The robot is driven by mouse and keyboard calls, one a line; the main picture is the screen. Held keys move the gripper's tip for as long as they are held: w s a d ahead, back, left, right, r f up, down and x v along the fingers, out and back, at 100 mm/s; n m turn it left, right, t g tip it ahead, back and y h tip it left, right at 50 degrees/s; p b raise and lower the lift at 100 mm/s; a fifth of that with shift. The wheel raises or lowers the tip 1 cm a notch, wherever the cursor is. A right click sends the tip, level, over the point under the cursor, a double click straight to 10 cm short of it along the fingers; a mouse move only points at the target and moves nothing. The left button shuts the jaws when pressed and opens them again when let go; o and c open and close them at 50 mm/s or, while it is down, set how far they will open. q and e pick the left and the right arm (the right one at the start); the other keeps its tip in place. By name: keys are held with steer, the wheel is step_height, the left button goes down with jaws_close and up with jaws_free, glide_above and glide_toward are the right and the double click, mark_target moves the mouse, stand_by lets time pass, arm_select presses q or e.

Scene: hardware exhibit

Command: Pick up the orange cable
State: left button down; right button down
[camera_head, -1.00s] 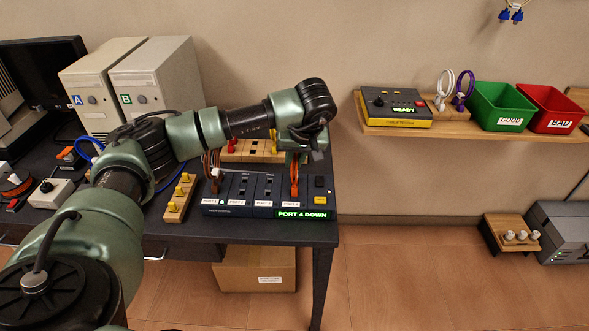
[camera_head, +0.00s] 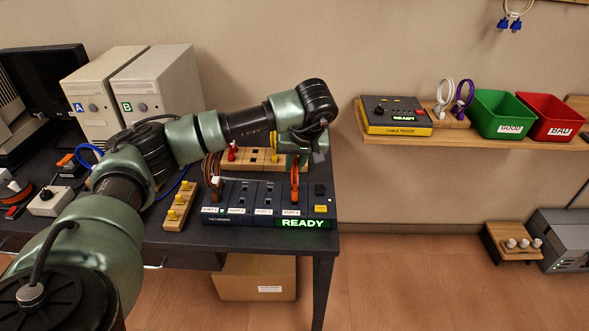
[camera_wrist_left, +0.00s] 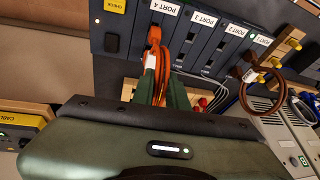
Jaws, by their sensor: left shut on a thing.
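The orange cable (camera_head: 295,183) hangs in a loop at the right end of the dark network box (camera_head: 250,196). In the left wrist view its orange plug (camera_wrist_left: 154,36) is at the port labelled PORT 4; I cannot tell how deep it sits. My left gripper (camera_head: 297,157) is above that end of the box. In the left wrist view the green fingers (camera_wrist_left: 163,92) are shut on the orange cable (camera_wrist_left: 164,62). The box's green display (camera_head: 303,223) reads READY. My right gripper is not in view.
A brown cable (camera_head: 213,168) hangs at PORT 1. A wooden rack with yellow pegs (camera_head: 178,204) stands left of the box. A wall shelf (camera_head: 450,135) at right holds a cable tester (camera_head: 396,117), a green bin (camera_head: 500,110) and a red bin (camera_head: 550,112).

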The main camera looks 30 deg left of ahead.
arm_select(q)
step_height(320, 180, up, 18)
steer(key=b, duration=0.1)
steer(key=shift+r, duration=0.25)
steer(key=shift+f, duration=0.1)
stand_by(0.9)
